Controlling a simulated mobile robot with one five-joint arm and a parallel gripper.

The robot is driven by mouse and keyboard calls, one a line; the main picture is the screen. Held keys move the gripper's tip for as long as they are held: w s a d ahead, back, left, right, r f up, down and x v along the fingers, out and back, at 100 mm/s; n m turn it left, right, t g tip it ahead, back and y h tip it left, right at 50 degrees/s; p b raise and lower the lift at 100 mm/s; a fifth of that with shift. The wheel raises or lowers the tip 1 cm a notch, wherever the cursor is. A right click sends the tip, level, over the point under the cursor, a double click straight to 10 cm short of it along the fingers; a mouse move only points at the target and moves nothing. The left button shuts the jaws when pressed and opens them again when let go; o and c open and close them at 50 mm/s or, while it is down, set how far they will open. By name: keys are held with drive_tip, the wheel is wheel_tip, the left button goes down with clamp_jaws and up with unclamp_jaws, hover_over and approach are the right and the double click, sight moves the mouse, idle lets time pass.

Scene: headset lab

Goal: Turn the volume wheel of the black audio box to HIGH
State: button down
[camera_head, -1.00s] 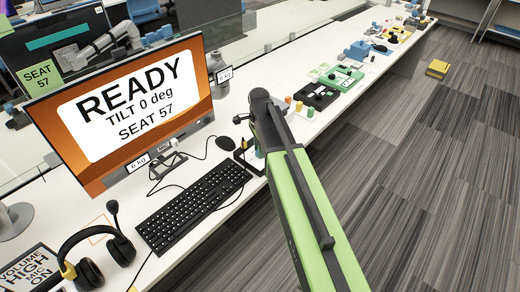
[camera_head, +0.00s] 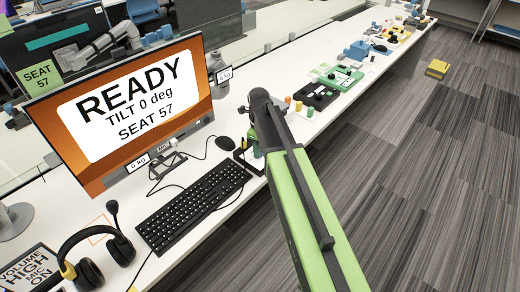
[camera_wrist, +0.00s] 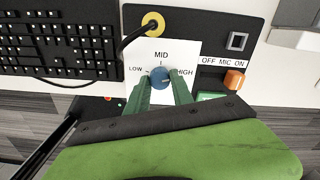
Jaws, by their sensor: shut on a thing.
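The blue volume wheel (camera_wrist: 159,77) sits on a white scale plate (camera_wrist: 188,50) marked LOW on the left, MID at the top and HIGH on the right. The plate is on the black audio box (camera_wrist: 213,24). My gripper (camera_wrist: 160,84) is shut on the wheel, with one green finger on each side. A light mark shows at the wheel's lower edge, too small to read surely. In the head view my gripper (camera_head: 252,150) reaches down at the desk's front edge, and my arm hides most of the box.
An orange switch (camera_wrist: 234,79) sits below OFF MIC ON at the box's right. A keyboard (camera_head: 193,205) and headset (camera_head: 93,255) lie to the left. A card (camera_head: 25,268) reads VOLUME HIGH, MIC ON. The monitor (camera_head: 130,100) stands behind.

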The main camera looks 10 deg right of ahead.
drive_tip(key=shift+w+a+m, duration=0.1)
drive_tip(key=shift+w+m, duration=0.05)
drive_tip(key=shift+m, duration=0.15)
idle(0.4)
drive_tip(key=c, duration=1.1)
unclamp_jaws()
wheel_tip(320, 180, up, 17)
drive_tip(key=p, duration=1.7)
drive_tip(key=shift+r, duration=0.2)
drive_tip(key=shift+f, duration=0.1)
